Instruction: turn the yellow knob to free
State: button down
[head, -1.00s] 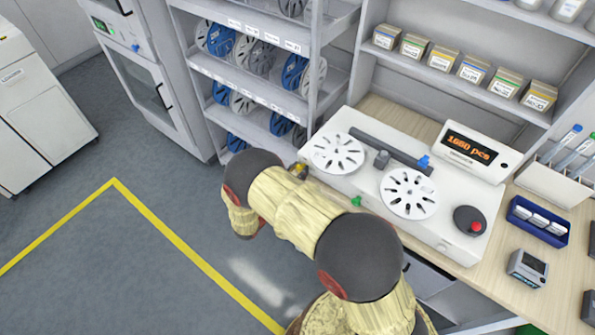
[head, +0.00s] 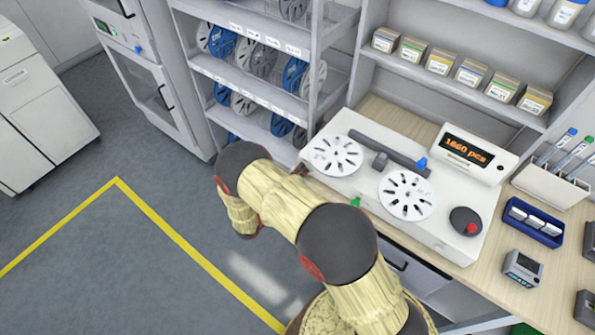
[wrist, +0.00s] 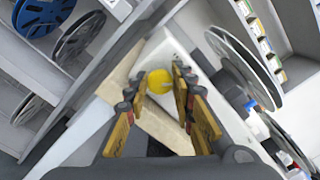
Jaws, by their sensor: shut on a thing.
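The yellow knob (wrist: 158,81) sits on the end face of the white reel machine and shows in the wrist view between my two fingers. My gripper (wrist: 159,90) is shut on it, one finger on each side. A pale mark shows on the knob, but I cannot read its setting. In the head view my arm hides the knob. The white machine (head: 355,185) there carries two white slotted reels (head: 335,155), (head: 405,195) and a display reading 1660 pcs (head: 468,150).
A rack of blue and white reels (head: 260,75) stands left of the machine. A shelf with small boxes (head: 470,72) is behind it. The floor at left is clear.

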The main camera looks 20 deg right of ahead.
jog(key=shift+w+f+n+p, duration=0.1)
jog(key=shift+n+p, duration=0.8)
jog(key=shift+n, duration=3.2)
jog(key=c, duration=1.5)
grip_release()
